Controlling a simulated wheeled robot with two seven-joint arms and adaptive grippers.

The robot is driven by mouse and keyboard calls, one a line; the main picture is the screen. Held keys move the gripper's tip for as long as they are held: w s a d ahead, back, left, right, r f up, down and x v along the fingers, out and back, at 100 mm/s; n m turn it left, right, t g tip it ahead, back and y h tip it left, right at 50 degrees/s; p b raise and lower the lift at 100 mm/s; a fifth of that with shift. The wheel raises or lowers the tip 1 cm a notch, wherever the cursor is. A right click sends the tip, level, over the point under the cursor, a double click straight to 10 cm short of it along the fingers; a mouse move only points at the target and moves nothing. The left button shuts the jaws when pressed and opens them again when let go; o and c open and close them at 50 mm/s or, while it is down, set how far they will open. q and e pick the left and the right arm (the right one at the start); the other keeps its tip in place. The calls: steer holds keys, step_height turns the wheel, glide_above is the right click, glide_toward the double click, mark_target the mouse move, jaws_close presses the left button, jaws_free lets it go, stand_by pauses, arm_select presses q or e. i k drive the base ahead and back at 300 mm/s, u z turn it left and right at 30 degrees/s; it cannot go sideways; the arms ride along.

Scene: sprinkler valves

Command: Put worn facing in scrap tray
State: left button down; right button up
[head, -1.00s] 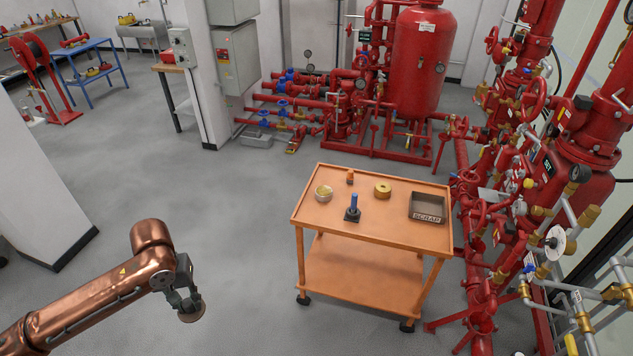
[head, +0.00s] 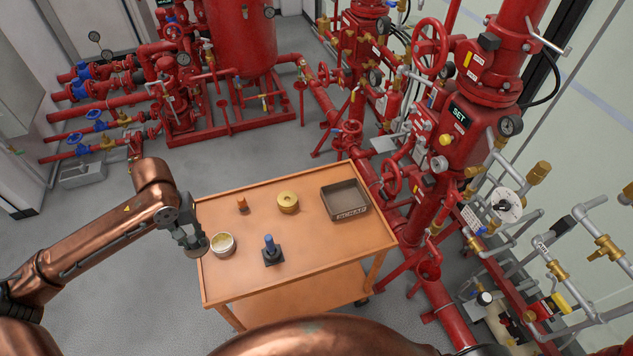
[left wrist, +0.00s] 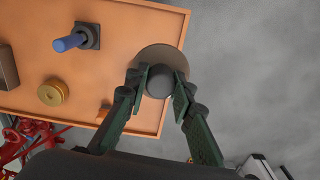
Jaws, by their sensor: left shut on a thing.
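My left gripper (head: 192,238) is shut on a round grey-brown disc with a dark knob, which looks like the worn facing (head: 196,248). The scrap tray (head: 352,214), a dark open box labelled SCRAP, stands at the cart's far right and looks empty. My right gripper is out of view.
Red pipework (head: 430,200) rises close behind and right of the cart.

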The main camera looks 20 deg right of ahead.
mark_target(346, 200)
steer(key=z, duration=1)
steer(key=i, duration=0.85)
steer(key=z, duration=0.95)
